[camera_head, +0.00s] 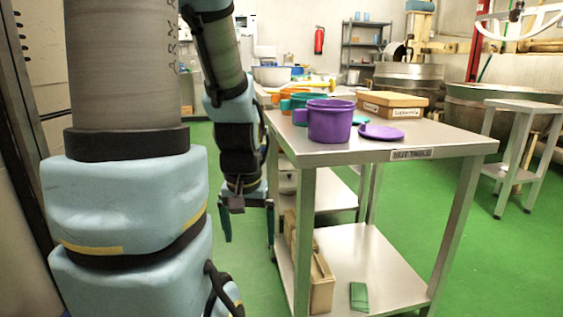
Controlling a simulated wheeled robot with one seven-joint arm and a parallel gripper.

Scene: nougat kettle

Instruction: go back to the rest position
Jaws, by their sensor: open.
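My gripper (246,224) hangs from my arm at the left of the table, pointing down. Its two fingers are apart and nothing shows between them. It is below the level of the tabletop, over the green floor. My arm's thick links fill the left of the picture and hide what is behind them.
A metal table (420,153) stands close to the right of my gripper. It bears a purple pot (330,122), a purple lid (381,132) and a cardboard box (393,104). A smaller metal stand (520,106) is at the right. Green floor (420,215) is open between them.

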